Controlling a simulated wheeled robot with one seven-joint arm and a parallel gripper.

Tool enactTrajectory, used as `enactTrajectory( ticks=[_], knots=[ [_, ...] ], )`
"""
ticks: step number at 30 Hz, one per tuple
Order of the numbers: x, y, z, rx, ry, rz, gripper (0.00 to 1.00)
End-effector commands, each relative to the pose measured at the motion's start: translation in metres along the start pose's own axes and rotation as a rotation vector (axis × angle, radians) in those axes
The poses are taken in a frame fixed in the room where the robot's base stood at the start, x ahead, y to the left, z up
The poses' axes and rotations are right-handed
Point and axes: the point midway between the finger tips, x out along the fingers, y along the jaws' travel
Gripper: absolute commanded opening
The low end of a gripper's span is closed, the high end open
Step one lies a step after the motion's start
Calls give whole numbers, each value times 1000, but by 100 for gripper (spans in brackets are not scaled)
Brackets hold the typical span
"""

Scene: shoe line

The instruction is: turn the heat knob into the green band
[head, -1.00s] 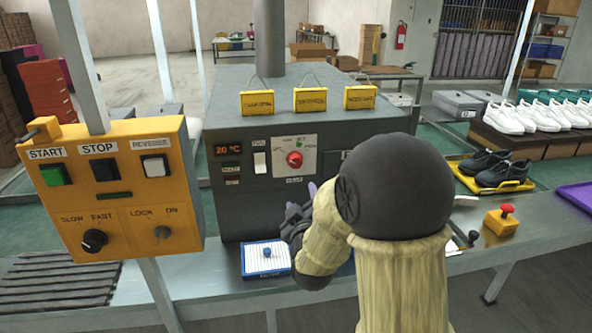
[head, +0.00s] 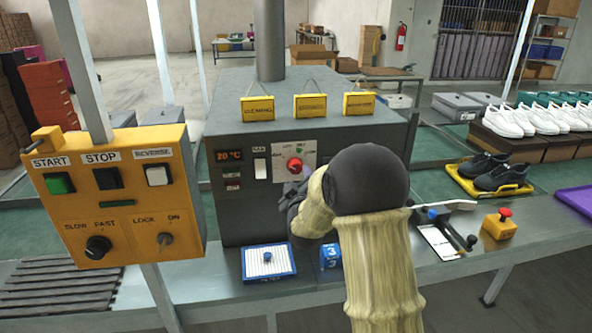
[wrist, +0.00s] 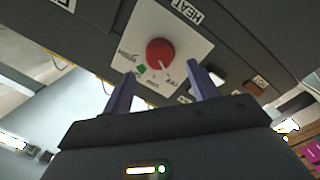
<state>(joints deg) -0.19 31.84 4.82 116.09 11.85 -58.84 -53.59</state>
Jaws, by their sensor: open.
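The red heat knob (head: 295,164) sits on a pale dial plate on the front of the grey oven (head: 232,209). In the wrist view the knob (wrist: 160,53) is beyond my fingertips, with a green band (wrist: 141,69) beside it on the plate and a white pointer at the knob's edge, aimed away from the green. My gripper (wrist: 162,78) is open, its two purple fingers apart, with nothing between the tips. In the head view my gripper (head: 300,187) is just below the knob, mostly hidden by my arm. The fingers look short of touching the knob.
A yellow control box (head: 118,200) stands at the left. A white-and-blue tray (head: 268,262) and a blue block (head: 331,256) lie on the bench below. A yellow emergency-stop box (head: 499,224) is at the right.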

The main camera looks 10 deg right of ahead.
Motion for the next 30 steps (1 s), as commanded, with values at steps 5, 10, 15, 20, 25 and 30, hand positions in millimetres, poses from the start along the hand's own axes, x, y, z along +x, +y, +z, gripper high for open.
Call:
enactTrajectory(
  ticks=[5,10,15,20,25,30],
  knots=[
    [28,1,0,0,-1,1,59],
    [48,1,0,0,0,1,59],
    [56,0,0,-1,0,0,59],
    [56,0,0,-1,0,0,59],
    [55,0,0,-1,0,0,39],
    [55,0,0,-1,0,0,15]
  ],
)
